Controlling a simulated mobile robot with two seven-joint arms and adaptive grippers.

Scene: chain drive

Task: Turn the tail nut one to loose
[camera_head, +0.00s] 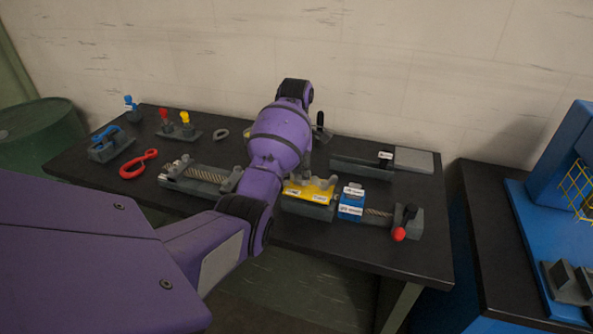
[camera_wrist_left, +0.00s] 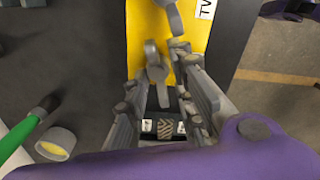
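A yellow block (camera_head: 310,190) with white labels sits on the bench fixture, with grey knobs or wing nuts (camera_head: 322,181) on its top. My left arm reaches over the bench, and its gripper is mostly hidden behind the arm in the head view. In the left wrist view, a grey winged part (camera_wrist_left: 170,14) lies over the yellow surface (camera_wrist_left: 200,45). My left gripper (camera_wrist_left: 168,72) is right by it, with its fingers apart and a gap between them. I cannot tell whether a finger touches the nut. My right gripper is out of view.
A blue labelled block (camera_head: 351,204) and a red-knobbed lever (camera_head: 399,234) stand to the right on the fixture. A red tool (camera_head: 137,164) lies on the left of the dark bench. A grey plate (camera_head: 413,160) lies at the back right.

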